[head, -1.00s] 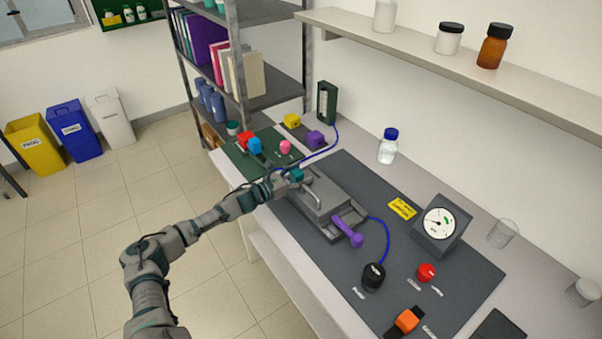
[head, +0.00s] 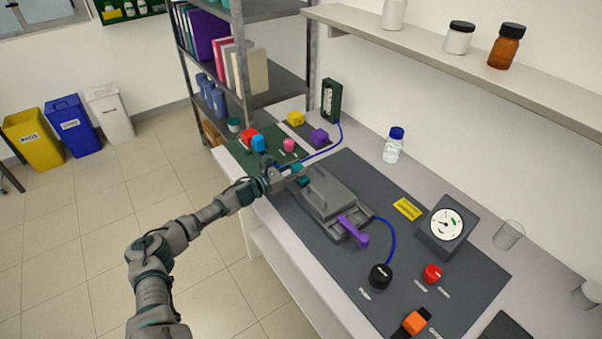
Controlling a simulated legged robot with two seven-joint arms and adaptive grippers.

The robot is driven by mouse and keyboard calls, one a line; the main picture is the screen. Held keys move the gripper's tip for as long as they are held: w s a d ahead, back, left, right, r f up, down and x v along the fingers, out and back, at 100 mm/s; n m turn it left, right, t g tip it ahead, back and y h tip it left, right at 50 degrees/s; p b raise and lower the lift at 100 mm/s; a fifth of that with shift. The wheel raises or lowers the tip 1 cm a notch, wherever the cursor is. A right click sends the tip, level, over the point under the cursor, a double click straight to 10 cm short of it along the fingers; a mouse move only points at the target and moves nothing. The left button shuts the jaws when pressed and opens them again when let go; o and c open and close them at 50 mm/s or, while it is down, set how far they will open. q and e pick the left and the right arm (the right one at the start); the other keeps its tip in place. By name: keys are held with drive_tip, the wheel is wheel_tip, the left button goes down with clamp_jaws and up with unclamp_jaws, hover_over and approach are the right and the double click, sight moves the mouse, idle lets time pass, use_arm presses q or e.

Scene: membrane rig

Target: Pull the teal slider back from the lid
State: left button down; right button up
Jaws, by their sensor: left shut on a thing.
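The teal slider (head: 302,181) is a small block at the left end of the grey rig, beside its lid (head: 332,190). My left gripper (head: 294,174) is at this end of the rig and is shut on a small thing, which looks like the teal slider. The fingers are small and partly hide the contact. The grey lid lies over the rig's base, with a purple handle (head: 354,231) at its right end. My right gripper is not in view.
A green mat with red, blue and pink pieces (head: 289,145) lies just behind my left gripper. A blue tube runs from the rig to a black knob (head: 381,276). A gauge (head: 446,225) and a red button (head: 432,273) stand to the right.

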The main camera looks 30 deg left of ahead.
use_arm(q)
drive_tip(key=shift+w+a+r, duration=0.15)
drive_tip(key=shift+a+r, duration=0.15)
drive_tip(key=shift+r, duration=0.25)
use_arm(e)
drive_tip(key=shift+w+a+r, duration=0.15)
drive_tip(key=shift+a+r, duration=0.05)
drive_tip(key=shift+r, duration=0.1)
use_arm(q)
drive_tip(key=c, duration=0.9)
unclamp_jaws()
drive_tip(key=shift+d, duration=0.1)
drive_tip(key=shift+c, duration=0.2)
drive_tip(key=shift+o, duration=1.3)
drive_tip(key=shift+w, duration=0.1)
drive_tip(key=shift+d+f, duration=0.1)
drive_tip(key=shift+f, duration=0.05)
drive_tip(key=shift+s+a+f, duration=0.2)
drive_tip(key=shift+a, duration=0.05)
drive_tip(key=shift+s+a+f, duration=0.1)
drive_tip(key=shift+s+a, duration=0.1)
drive_tip(key=shift+s, duration=0.1)
drive_tip(key=v, duration=0.9)
drive_tip(key=shift+s, duration=0.35)
drive_tip(key=shift+s+a, duration=0.25)
drive_tip(key=shift+s, duration=0.25)
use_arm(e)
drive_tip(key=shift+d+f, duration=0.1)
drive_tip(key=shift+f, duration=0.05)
